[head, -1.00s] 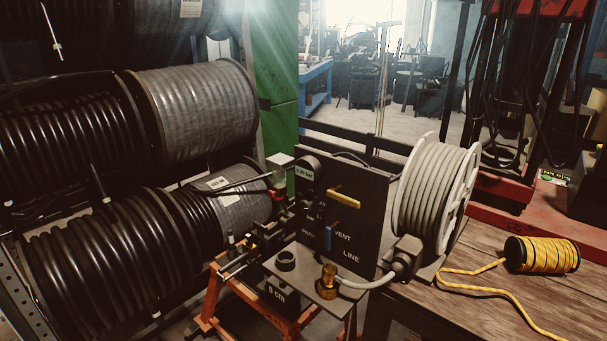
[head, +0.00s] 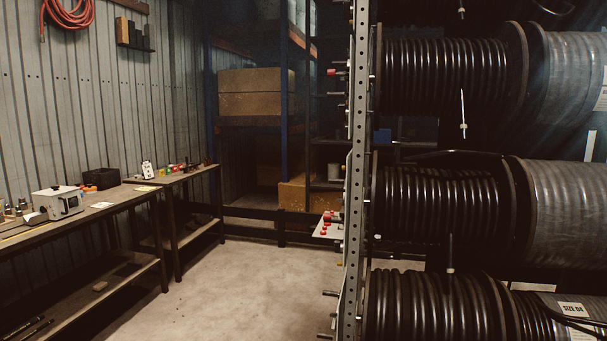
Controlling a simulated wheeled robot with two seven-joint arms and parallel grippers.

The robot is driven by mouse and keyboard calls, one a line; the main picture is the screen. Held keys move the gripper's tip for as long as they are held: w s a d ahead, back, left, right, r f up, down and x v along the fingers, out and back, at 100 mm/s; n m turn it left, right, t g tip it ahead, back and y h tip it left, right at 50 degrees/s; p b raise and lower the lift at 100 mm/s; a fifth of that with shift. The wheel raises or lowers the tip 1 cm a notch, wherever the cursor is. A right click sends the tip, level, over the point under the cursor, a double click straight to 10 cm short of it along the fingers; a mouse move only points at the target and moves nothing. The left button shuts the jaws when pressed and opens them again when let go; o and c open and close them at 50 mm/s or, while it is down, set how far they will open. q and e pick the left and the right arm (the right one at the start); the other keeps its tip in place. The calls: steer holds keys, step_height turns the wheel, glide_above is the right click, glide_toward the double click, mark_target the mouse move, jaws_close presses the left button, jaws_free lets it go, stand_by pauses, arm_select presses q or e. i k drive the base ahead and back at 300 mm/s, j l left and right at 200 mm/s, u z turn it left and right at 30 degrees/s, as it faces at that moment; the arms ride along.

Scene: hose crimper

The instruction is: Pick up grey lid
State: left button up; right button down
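I cannot make out a grey lid in the head view. A pale grey boxy device (head: 58,203) stands on the left workbench (head: 138,192), too small to tell whether any part of it is a lid. Neither of my grippers is in view.
A tall rack of black hose reels (head: 440,205) fills the right side, its perforated post (head: 358,170) nearest the aisle. Small items and a black box (head: 101,179) lie on the benches along the left wall. Cardboard boxes (head: 255,105) sit on shelves behind. The concrete floor (head: 240,290) between is clear.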

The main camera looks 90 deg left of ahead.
mark_target(54, 191)
steer(key=u, duration=4.15)
steer(key=z, duration=0.25)
steer(key=i, duration=2.05)
